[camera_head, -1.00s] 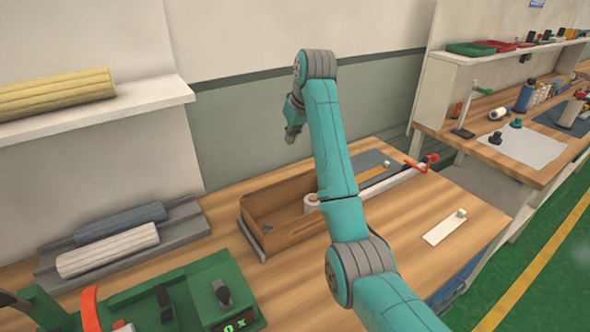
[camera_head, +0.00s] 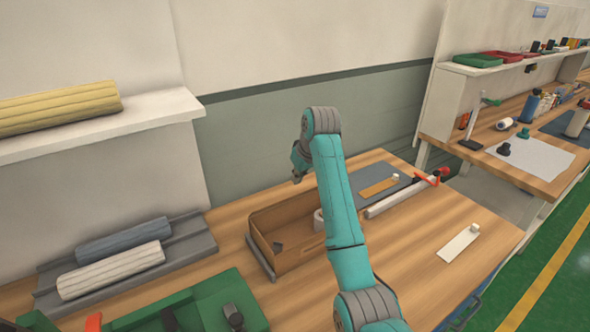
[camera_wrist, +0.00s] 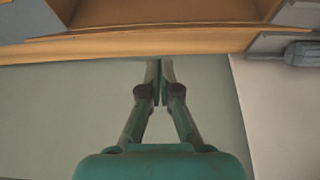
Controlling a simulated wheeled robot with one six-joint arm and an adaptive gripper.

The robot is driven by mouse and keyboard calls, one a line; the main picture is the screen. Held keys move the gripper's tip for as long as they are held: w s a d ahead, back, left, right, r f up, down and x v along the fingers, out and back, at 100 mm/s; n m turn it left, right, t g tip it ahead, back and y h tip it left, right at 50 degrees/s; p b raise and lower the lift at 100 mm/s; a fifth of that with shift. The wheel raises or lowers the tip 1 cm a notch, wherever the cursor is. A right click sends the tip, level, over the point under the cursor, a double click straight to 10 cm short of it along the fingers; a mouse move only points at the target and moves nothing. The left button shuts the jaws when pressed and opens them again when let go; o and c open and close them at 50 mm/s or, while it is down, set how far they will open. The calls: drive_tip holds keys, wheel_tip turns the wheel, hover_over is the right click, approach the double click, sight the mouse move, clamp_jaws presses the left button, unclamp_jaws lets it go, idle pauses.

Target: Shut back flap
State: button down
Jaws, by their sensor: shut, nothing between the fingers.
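An open brown box (camera_head: 300,255) stands on the wooden workbench, with a white roll (camera_head: 319,221) inside near its right end, partly behind my arm. My gripper (camera_head: 297,179) is above and behind the box's back edge, pointing down, with its fingers shut and empty. In the wrist view, my gripper (camera_wrist: 160,68) points toward the brown box interior (camera_wrist: 170,12) at the top, with the fingertips just short of a wooden edge. I cannot clearly make out the back flap or tell its angle. I see no clear contact.
A grey tray (camera_head: 195,246) with blue and white rolls is at the left, and a green fixture (camera_head: 205,297) in front. A white rail with a red handle (camera_head: 432,178) lies right of the box. The wall (camera_head: 260,130) rises close behind.

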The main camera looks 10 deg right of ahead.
sight(302, 193)
drive_tip(key=shift+s+f, duration=0.25)
drive_tip(key=shift+f, duration=0.2)
drive_tip(key=shift+s+d+f, duration=0.2)
drive_tip(key=shift+s+f, duration=0.15)
drive_tip(key=shift+s, duration=0.2)
drive_tip(key=shift+f, duration=0.1)
drive_tip(key=shift+s+d+f+t, duration=0.1)
drive_tip(key=shift+s+f+t, duration=0.1)
drive_tip(key=shift+t, duration=0.3)
drive_tip(key=shift+s+t+y, duration=0.1)
drive_tip(key=shift+t+y, duration=0.2)
drive_tip(key=shift+t, duration=0.1)
